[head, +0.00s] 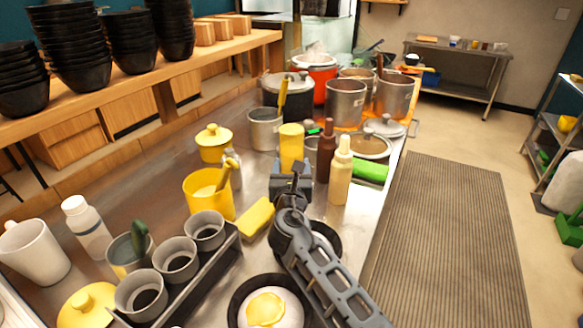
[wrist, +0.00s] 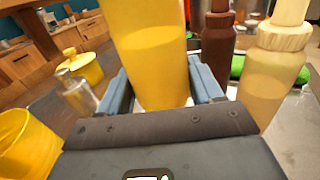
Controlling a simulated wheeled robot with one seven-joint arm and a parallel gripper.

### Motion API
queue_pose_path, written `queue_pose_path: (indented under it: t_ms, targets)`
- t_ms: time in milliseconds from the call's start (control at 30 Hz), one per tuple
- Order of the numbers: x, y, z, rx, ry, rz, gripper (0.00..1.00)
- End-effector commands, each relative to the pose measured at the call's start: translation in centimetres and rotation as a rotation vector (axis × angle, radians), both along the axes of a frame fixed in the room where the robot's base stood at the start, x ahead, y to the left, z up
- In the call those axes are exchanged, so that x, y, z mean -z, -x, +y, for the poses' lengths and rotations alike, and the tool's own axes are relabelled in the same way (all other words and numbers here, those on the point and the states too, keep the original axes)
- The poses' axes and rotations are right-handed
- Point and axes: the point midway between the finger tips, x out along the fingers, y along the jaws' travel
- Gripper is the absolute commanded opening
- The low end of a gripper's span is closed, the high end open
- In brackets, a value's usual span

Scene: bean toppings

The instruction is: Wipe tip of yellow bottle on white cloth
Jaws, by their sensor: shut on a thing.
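My gripper (head: 291,182) is shut on a yellow bottle (head: 291,143), a plain cylinder that stands upright between the fingers. In the wrist view the same yellow bottle (wrist: 152,50) sits between the two blue-grey fingers (wrist: 160,88), and its top is cut off by the frame. No pointed tip shows on it in either view. Its lower end is partly hidden by my gripper in the head view. I cannot make out a white cloth on the counter.
A brown bottle (head: 326,150) and a cream bottle (head: 341,172) stand close on the right. A yellow pot (head: 208,194), a yellow sponge (head: 256,217) and a rack of grey cups (head: 177,261) lie left. A pan with an egg (head: 266,308) is in front; steel pots (head: 345,103) stand behind.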

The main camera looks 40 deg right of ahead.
Motion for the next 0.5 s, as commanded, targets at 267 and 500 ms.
queue_pose_path:
  t_ms: [267,500]
  targets:
    - [0.28,-0.01,0.0,0.0,0.001,-0.001,0.55]
    - [0.54,-0.01,0.0,0.0,0.001,-0.001,0.55]
